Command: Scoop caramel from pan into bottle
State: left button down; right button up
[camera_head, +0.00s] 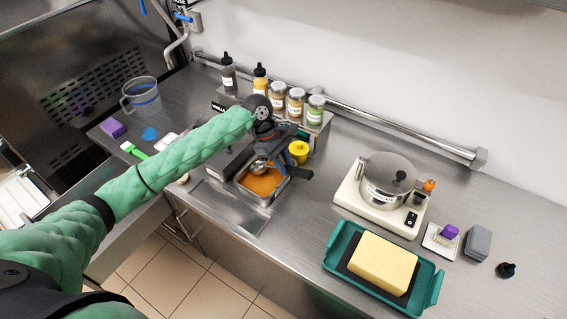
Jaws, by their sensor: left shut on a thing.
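A metal pan (270,200) of orange caramel (263,184) sits in the counter at the centre. My left arm reaches over it from the left. My left gripper (279,160) is over the pan, shut on what looks like a small metal scoop (258,166), whose bowl is just above or in the caramel; I cannot tell which. The gripper hides most of its handle. A yellow container (298,152) stands just behind the pan. Two black-capped squeeze bottles, one dark (229,76) and one yellow (260,81), stand at the back. My right gripper is not in view.
Lidded jars (296,103) stand on a rack behind the pan. A pot (388,184) on a white hot plate (350,204) and a teal tray (340,276) with a yellow block (383,262) stand right. A black cap-like piece (506,270) lies far right. A clear jug (143,95) stands left.

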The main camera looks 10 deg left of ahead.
aim_at(296, 170)
pick_arm(q)
jog(key=shift+s+d+r, duration=0.1)
jog(key=shift+r, duration=1)
jog(key=shift+d+r, duration=0.1)
jog(key=shift+r, duration=1)
jog(key=shift+s+d+t+y, duration=0.2)
jog(key=shift+d+t+y, duration=0.05)
jog(key=shift+d+y, duration=0.25)
jog(key=shift+s+d+t+y, duration=0.15)
jog(key=shift+d+t+y, duration=0.1)
jog(key=shift+d+y, duration=0.25)
jog(key=shift+s+d+t+y, duration=0.3)
jog(key=shift+d+y, duration=0.1)
jog(key=shift+y, duration=0.5)
jog(key=shift+w, duration=0.1)
